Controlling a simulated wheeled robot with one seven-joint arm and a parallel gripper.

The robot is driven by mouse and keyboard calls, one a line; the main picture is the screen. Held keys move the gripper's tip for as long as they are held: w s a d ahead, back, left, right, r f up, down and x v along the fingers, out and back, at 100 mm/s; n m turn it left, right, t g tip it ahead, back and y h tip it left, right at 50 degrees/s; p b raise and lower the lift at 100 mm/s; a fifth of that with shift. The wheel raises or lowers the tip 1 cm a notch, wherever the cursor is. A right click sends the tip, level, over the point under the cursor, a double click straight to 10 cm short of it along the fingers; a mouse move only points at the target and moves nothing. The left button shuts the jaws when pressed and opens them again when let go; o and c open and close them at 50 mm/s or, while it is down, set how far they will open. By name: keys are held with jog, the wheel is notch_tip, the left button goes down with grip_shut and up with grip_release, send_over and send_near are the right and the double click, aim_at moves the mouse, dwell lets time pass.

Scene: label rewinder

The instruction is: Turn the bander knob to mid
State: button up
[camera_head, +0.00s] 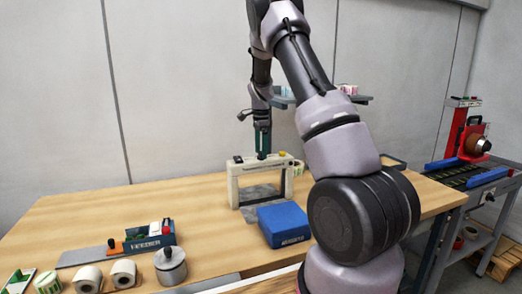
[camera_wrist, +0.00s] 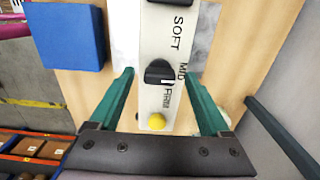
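The bander (camera_head: 236,190) is a white arch-shaped frame on the wooden table. In the wrist view its white top panel (camera_wrist: 155,45) carries a black knob (camera_wrist: 158,70) with the words SOFT, MID and FIRM beside it. A small white mark on the knob faces the FIRM side. A yellow button (camera_wrist: 156,121) is below it. My gripper (camera_head: 262,152) points down over the bander's top. In the wrist view my gripper (camera_wrist: 158,76) is open, its green fingers on either side of the knob with visible gaps. Whether the fingertips are down at knob height is unclear.
A blue box (camera_head: 283,224) stands right in front of the bander, also in the wrist view (camera_wrist: 68,36). A blue labeller (camera_head: 150,238), a metal pot (camera_head: 170,266) and label rolls (camera_head: 122,274) sit at the front left. The table's left middle (camera_head: 120,208) is clear.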

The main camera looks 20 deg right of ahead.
notch_tip(320, 180, up, 11)
dwell(0.7)
jog(key=shift+f, duration=0.1)
jog(key=s+a+r+n+t+y, duration=0.1)
jog(key=s+a+r+n+t, duration=0.2)
jog(key=s+r, duration=0.5)
jog(key=s+a+r+n+t+y, duration=0.1)
jog(key=s+a+r+n, duration=0.25)
jog(key=s+r, duration=0.45)
jog(key=s+a+f+n+t, duration=0.1)
jog(key=s+a+n, duration=0.1)
jog(key=s, duration=0.8)
jog(key=s+a+f+n+t, duration=0.1)
jog(key=s+n, duration=0.4)
jog(key=s, duration=0.5)
jog(key=shift+a+f+t, duration=0.4)
jog(key=shift+f+t, duration=0.15)
jog(key=shift+t, duration=0.05)
